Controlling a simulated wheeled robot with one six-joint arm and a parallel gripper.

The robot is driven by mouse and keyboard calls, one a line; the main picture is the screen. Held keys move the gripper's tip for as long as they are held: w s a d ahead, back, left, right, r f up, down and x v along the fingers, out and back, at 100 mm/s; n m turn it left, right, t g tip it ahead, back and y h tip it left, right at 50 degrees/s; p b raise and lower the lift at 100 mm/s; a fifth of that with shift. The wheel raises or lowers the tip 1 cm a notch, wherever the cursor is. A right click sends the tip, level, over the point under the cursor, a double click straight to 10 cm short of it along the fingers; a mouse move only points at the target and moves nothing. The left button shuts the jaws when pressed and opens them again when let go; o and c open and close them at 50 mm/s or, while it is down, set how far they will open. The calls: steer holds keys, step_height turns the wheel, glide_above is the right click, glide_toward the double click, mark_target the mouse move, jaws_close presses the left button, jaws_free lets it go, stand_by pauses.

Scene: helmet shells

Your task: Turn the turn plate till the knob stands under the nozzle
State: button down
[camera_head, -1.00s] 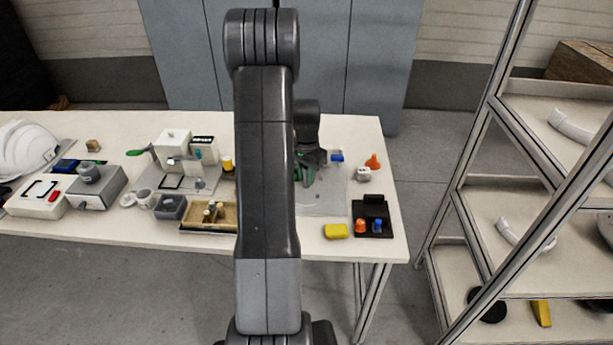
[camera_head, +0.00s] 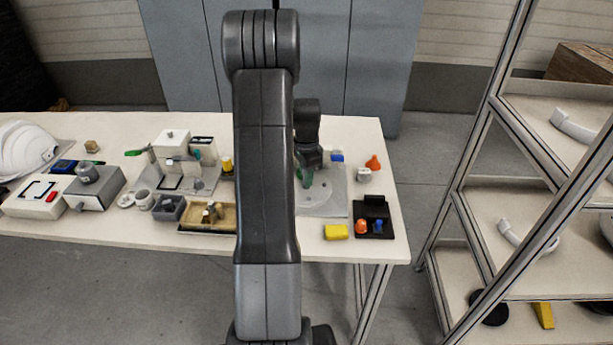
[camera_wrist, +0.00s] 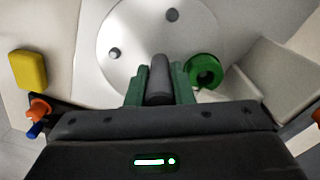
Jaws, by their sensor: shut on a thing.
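The turn plate, a pale round disc (camera_wrist: 128,30), lies on a grey base; it also shows in the head view (camera_head: 316,197). Two small grey pegs (camera_wrist: 115,53) (camera_wrist: 172,15) stand on the disc. My gripper (camera_wrist: 160,84) is at the disc's near edge in the wrist view, its green fingers shut on an upright dark knob (camera_wrist: 160,72). A green ring-shaped part (camera_wrist: 205,70) with a dark opening stands just right of the fingers; I cannot tell whether it is the nozzle. In the head view my arm hides part of the plate.
A yellow block (camera_head: 336,232) and a black tray (camera_head: 374,232) with orange and blue pieces lie near the table's front right. Several fixtures and a white helmet shell (camera_head: 25,148) are on the left. A shelf rack stands at the right.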

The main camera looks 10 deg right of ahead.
steer(key=shift+r+m, duration=0.1)
steer(key=shift+m, duration=1)
steer(key=c, duration=1.5)
jaws_free()
steer(key=shift+c, duration=0.2)
step_height(320, 180, up, 14)
steer(key=shift+b, duration=0.35)
step_height(320, 180, down, 14)
steer(key=shift+f, duration=0.1)
